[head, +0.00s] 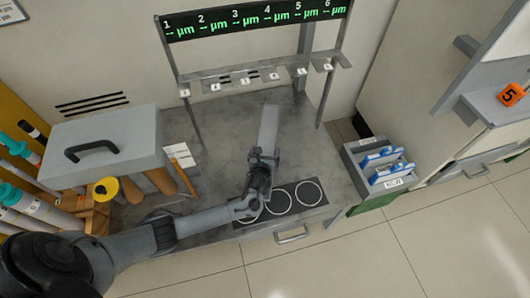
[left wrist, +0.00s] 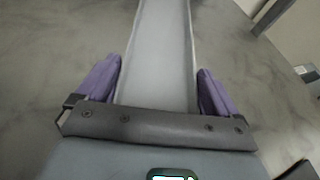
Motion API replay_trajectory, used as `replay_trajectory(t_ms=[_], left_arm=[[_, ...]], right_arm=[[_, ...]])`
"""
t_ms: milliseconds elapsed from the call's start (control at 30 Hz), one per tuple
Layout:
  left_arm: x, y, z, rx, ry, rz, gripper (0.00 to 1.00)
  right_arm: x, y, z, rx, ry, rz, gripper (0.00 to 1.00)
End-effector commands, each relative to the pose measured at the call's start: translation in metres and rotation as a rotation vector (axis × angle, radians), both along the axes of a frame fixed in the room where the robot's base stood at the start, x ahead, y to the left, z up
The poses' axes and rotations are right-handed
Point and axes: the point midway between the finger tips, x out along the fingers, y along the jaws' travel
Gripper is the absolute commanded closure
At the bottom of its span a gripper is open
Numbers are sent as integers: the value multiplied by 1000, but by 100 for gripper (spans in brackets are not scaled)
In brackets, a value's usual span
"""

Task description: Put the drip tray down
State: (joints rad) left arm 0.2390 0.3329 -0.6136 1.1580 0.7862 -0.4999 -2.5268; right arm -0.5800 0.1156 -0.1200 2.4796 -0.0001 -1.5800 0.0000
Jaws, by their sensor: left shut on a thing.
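The drip tray (head: 268,128) is a long, narrow, light grey channel over the grey worktop, below the numbered rack. My left gripper (head: 264,157) is shut on the near end of the tray. In the left wrist view the tray (left wrist: 165,50) runs straight away from me between the two purple fingers of the gripper (left wrist: 160,90). I cannot tell whether its underside touches the worktop. My right gripper is not in view.
A black mat with white rings (head: 308,193) lies at the worktop's front edge. A rack (head: 255,75) with numbered slots and a display stands behind. A grey case (head: 103,145) is at left, a bin with blue items (head: 382,165) at right. Worktop (head: 325,160) right of the tray is clear.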

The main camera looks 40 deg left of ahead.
Motion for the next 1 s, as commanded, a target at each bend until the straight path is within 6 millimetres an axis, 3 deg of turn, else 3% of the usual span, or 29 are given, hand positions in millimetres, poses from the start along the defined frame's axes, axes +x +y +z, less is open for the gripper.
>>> replay_trajectory(t_ms=[267, 300, 333, 667, 1000], left_arm=[[1, 0, -4, 0, -2, -1, 45], [1, 0, -5, 0, -2, -1, 4], [1, 0, -4, 0, -2, -1, 0], [-3, -2, -3, 0, 1, -1, 0], [-39, -26, 20, -1, 2, -2, 0]], right_arm=[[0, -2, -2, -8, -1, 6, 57], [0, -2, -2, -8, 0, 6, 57], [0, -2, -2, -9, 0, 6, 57], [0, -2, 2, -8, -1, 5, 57], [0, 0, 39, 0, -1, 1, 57]])
